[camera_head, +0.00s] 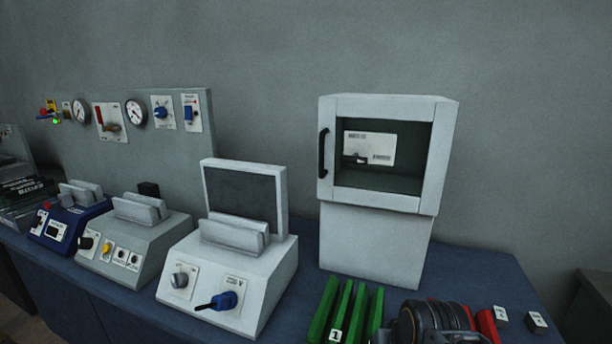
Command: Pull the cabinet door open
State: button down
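The cabinet (375,247) is a white box standing on the blue bench toward the right. Its upper part has a door (378,199) with a white frame around a dark window, and the door appears closed, flush with the box. A black vertical bar handle (323,153) sits on the door's left side. Through the window I see a white card with printed marks (369,148) and a small dark item near its lower left.
A gauge panel (190,150) stands farther left.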

aim_at(380, 148)
jog(key=u, duration=0.05)
jog(key=k, duration=0.6)
jog(key=u, duration=1)
jog(key=i, duration=0.95)
jog(key=u, duration=0.7)
